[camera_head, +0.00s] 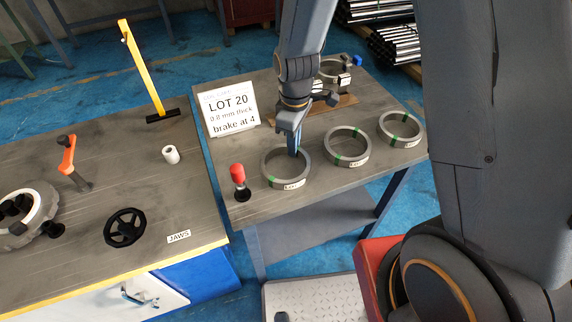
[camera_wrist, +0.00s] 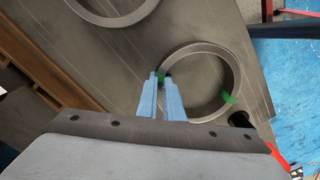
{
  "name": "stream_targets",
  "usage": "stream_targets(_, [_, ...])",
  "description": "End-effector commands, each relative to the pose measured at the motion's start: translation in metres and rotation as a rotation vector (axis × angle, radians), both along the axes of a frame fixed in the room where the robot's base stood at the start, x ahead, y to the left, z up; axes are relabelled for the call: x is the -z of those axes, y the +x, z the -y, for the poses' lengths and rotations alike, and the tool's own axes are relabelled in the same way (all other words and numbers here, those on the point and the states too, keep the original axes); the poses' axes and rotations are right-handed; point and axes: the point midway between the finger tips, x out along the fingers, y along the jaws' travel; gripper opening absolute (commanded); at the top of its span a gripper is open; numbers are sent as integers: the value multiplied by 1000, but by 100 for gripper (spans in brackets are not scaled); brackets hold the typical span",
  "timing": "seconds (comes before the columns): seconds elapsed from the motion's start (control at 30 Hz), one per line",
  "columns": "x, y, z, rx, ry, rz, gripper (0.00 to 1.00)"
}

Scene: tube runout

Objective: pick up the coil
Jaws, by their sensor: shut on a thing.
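Three grey ring-shaped coils with green marks and white labels lie in a row on the small table. The left coil (camera_head: 265,176) is under my gripper (camera_head: 293,151), and it also shows in the wrist view (camera_wrist: 236,73). My gripper's blue fingers (camera_wrist: 162,84) are shut on this coil's rim at a green mark, one finger on each side. The coil appears to rest flat on the table. The middle coil (camera_head: 330,156) and the right coil (camera_head: 384,137) lie apart from it. The fingers hide a small part of the held rim.
A red-knobbed lever (camera_head: 238,176) stands just left of the held coil. A LOT 20 sign (camera_head: 229,108) stands behind it. A fixture (camera_head: 333,74) sits at the table's back. The bench (camera_head: 100,190) at left carries a handwheel (camera_head: 125,227) and a yellow post (camera_head: 142,70).

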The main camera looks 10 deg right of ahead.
Motion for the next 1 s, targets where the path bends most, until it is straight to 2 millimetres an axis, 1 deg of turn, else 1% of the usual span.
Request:
stream_targets(0.37, [-1,1,0,0,1,3,0])
stream_targets(0.53, [-8,2,-1,0,2,5,0])
stream_targets(0.67, [-21,2,-1,0,2,7,0])
stream_targets(1.0, [-71,2,-1,0,2,7,0])
